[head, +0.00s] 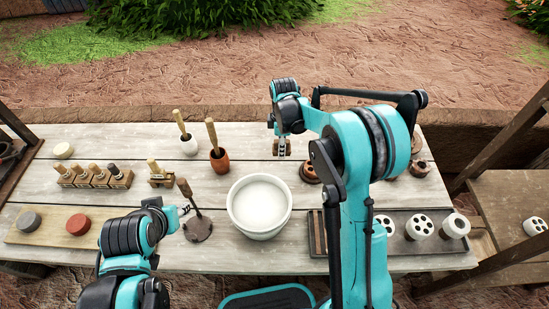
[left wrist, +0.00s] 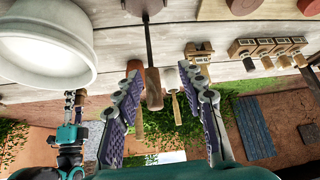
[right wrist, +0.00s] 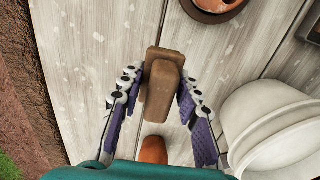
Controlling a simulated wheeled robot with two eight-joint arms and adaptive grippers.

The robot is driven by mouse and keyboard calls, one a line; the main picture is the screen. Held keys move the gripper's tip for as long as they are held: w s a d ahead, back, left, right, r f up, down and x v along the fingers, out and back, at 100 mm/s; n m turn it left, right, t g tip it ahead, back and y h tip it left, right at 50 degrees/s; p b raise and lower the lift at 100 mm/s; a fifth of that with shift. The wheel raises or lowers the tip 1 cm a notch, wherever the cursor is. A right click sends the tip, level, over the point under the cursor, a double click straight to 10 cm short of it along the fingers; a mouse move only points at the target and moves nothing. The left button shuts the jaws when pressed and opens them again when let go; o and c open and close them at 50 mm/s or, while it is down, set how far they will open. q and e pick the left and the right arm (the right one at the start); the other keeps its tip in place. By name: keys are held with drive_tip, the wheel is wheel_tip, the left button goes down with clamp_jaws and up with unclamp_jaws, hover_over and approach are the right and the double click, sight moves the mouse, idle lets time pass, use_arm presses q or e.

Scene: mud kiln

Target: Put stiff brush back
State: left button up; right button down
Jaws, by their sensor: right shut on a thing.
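My right gripper (head: 282,150) hangs over the back of the table, behind the white bowl. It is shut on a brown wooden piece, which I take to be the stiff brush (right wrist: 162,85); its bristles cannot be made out. In the right wrist view an orange-brown rounded part (right wrist: 153,150) shows below it; I cannot tell if it belongs to it. My left gripper (head: 186,210) is beside the brown-handled tool (head: 183,187) with a thin rod and dark round base. In the left wrist view its fingers are apart, with that handle (left wrist: 154,88) seen between them, apparently not gripped.
The white bowl (head: 232,212) stands mid-table. A terracotta cup (head: 219,162) and a white cup (head: 189,147) hold wooden-handled tools. A rack (head: 95,182) of several tools and a small wooden stand (head: 160,181) are at left. A dark tray (head: 405,250) lies at right.

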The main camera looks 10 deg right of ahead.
sight(274, 160)
drive_tip(key=shift+w+a+f+b, duration=0.15)
drive_tip(key=shift+w+a+f, duration=0.25)
drive_tip(key=shift+a, duration=0.2)
drive_tip(key=shift+w+a+f+b, duration=0.15)
drive_tip(key=shift+w+a+f, duration=0.1)
drive_tip(key=shift+a+f, duration=0.3)
drive_tip(key=shift+a+f+b, duration=0.1)
drive_tip(key=shift+f+b, duration=0.75)
drive_tip(key=shift+f, duration=1)
drive_tip(key=shift+f, duration=0.15)
drive_tip(key=c, duration=1.1)
unclamp_jaws()
drive_tip(key=shift+o, duration=0.2)
